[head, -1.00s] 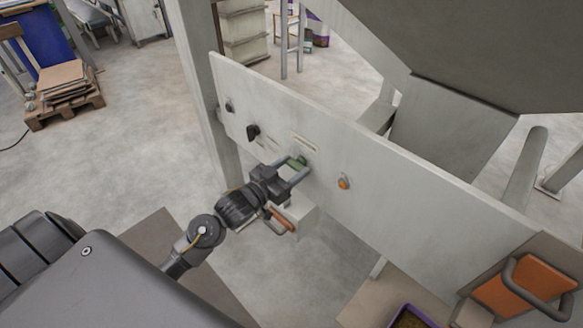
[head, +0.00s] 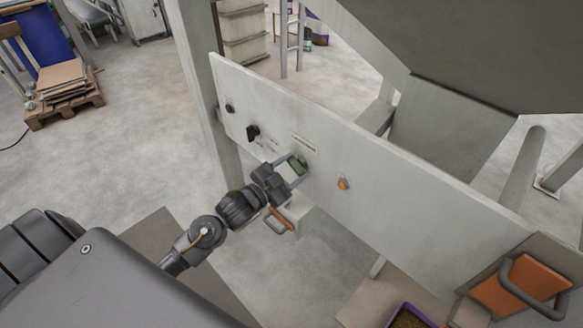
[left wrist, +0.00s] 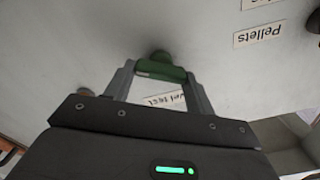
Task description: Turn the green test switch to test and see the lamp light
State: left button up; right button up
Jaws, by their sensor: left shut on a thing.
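The green test switch (head: 298,164) sits on the pale panel (head: 400,190). My left gripper (head: 294,170) is at the panel, its two fingers on either side of the switch handle. In the left wrist view the green handle (left wrist: 160,71) lies between the fingertips of my left gripper (left wrist: 160,75), which is shut on it. A label below the handle is partly hidden by the gripper. An orange lamp (head: 344,183) sits on the panel to the right of the switch; I cannot tell for sure whether it is lit. My right gripper is not in view.
A black knob (head: 253,132) and a smaller dark knob (head: 230,108) are on the panel to the left. An orange part with a grey handle (head: 530,280) is at the lower right. A "Pellets" label (left wrist: 259,34) shows in the left wrist view.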

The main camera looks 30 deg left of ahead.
pick_arm(q)
jog(key=m, duration=0.5)
jog(key=shift+d+m, duration=0.1)
jog(key=shift+m, duration=0.3)
dwell(0.4)
jog(key=o, duration=1)
jog(key=shift+f, duration=0.1)
jog(key=shift+s+f, duration=0.1)
jog(key=shift+s, duration=0.35)
jog(key=b+v, duration=0.2)
jog(key=v, duration=0.8)
